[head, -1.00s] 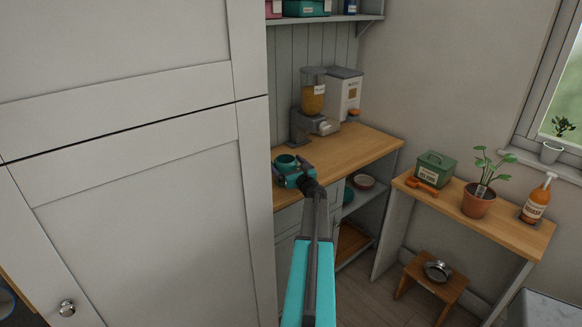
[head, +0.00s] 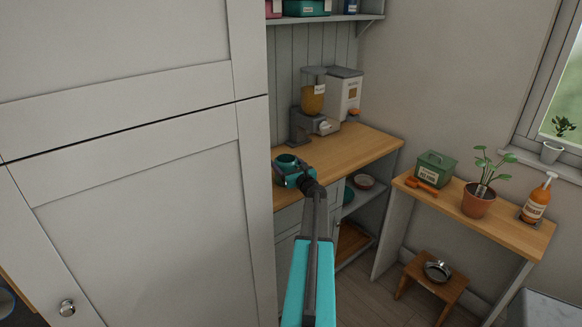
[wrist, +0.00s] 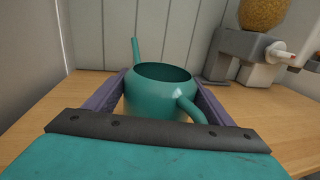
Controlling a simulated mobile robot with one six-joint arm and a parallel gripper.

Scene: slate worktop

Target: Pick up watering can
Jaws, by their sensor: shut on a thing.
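The teal watering can (wrist: 158,92) stands upright at the middle of the wrist view, its round opening facing up. Its thin spout rises at the back left and its handle curves toward the front right. My gripper (wrist: 160,90) is shut on the can, with one finger on each side of its body. In the head view the can (head: 286,162) shows small at the left end of the wooden counter, partly hidden by my gripper (head: 294,176). I cannot tell whether its base, hidden from me, touches the counter.
A grinder-like machine (head: 314,112) and a white container (head: 345,92) stand behind on the wooden counter (head: 345,150). A tall white cupboard (head: 150,210) closes off the left. A side table (head: 450,200) with a potted plant (head: 479,198) stands at right. The counter's middle is clear.

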